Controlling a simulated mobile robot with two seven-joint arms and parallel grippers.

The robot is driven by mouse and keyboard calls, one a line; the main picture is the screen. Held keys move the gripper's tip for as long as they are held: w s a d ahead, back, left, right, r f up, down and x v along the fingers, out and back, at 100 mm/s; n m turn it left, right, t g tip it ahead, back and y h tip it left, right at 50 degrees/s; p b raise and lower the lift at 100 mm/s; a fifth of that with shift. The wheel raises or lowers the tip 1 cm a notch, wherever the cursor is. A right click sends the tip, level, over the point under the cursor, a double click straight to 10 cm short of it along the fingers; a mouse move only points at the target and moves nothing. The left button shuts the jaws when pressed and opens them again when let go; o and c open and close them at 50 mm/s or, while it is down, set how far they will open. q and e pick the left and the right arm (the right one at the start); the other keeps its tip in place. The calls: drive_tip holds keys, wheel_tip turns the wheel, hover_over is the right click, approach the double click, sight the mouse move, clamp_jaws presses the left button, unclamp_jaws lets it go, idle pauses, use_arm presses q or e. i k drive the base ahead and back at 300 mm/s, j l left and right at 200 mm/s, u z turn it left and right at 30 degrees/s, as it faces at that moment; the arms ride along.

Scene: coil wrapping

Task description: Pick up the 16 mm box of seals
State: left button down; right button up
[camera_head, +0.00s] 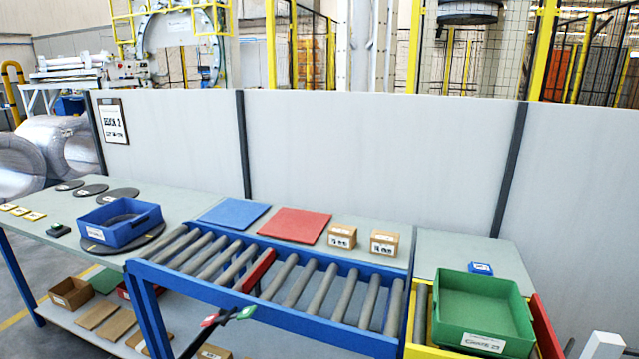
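Two small brown cardboard boxes stand side by side on the table behind the roller conveyor: a left box (342,236) and a right box (384,243). Each has a white label with dark marks on its front. The print is too small to read, so I cannot tell which is the 16 mm box of seals. Both boxes look upright, and nothing touches them.
A red mat (295,225) and blue mat (234,213) lie left. A green crate (483,300) stands right, a blue tray (122,235) left.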

sight(382, 244)
drive_tip(key=i+j+z, duration=0.15)
drive_tip(key=j, duration=0.2)
drive_tip(key=i+j+z, duration=0.15)
drive_tip(key=j, duration=0.2)
drive_tip(key=i+j+z, duration=0.1)
drive_tip(key=j, duration=0.3)
drive_tip(key=i+j+z, duration=0.15)
drive_tip(key=j, duration=0.25)
drive_tip(key=i, duration=0.1)
